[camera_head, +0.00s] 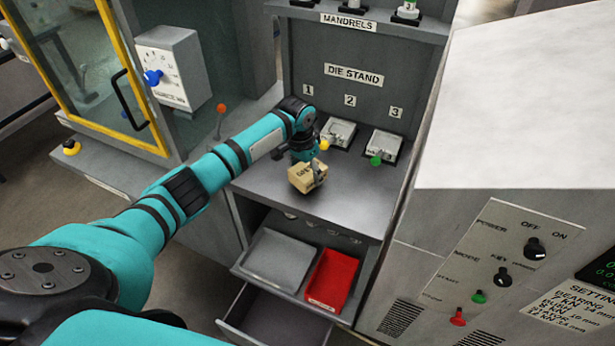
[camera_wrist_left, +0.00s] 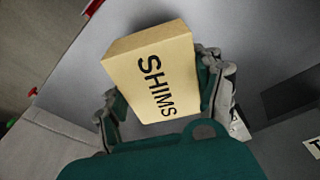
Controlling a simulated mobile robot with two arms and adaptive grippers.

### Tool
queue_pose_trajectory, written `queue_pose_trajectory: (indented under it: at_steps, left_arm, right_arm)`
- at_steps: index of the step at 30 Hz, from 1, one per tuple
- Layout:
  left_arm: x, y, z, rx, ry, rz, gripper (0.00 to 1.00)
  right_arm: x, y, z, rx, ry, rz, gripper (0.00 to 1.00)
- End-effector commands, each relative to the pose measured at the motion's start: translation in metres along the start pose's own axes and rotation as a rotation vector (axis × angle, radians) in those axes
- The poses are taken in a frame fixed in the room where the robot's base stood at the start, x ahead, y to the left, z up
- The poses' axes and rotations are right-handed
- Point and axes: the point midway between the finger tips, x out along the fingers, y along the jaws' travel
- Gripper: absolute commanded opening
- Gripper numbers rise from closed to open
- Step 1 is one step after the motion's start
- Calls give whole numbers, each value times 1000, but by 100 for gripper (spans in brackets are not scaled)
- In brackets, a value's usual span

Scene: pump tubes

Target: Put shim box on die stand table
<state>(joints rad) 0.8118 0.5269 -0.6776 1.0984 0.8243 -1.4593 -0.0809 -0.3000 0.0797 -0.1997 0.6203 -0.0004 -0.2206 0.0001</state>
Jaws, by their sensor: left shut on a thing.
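The shim box (camera_head: 303,178) is a small tan box with dark lettering. In the left wrist view the box (camera_wrist_left: 152,75) reads "SHIMS" and sits between the two fingers. My left gripper (camera_head: 312,171) is shut on it over the front left part of the die stand table (camera_head: 335,205), a grey surface. Whether the box touches the table or hangs just above it I cannot tell. My left gripper's fingers also show in the left wrist view (camera_wrist_left: 165,95). My right gripper is not in view.
Die blocks at place 2 (camera_head: 340,133) and place 3 (camera_head: 382,146) stand at the table's back. Below are a grey tray (camera_head: 279,259), a red bin (camera_head: 331,279) and an open drawer (camera_head: 268,320). A control cabinet (camera_head: 510,120) stands at right. The table's front right is clear.

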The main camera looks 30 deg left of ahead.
Motion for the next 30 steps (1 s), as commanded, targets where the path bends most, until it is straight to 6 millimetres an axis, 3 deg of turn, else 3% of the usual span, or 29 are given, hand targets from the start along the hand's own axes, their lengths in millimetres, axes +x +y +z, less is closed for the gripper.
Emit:
queue_pose_trajectory:
  at_steps: [6,17,18,24,30]
  left_arm:
    - [24,0,5,0,-2,0,23]
    - [30,1,6,0,-1,0,23]
    - [30,1,6,0,-2,0,69]
    - [29,1,6,0,-2,0,92]
    - [29,1,6,0,-2,0,92]
  right_arm:
    - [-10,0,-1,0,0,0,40]
    - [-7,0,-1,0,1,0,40]
    - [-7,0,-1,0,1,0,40]
    - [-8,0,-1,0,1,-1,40]
    - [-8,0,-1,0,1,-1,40]
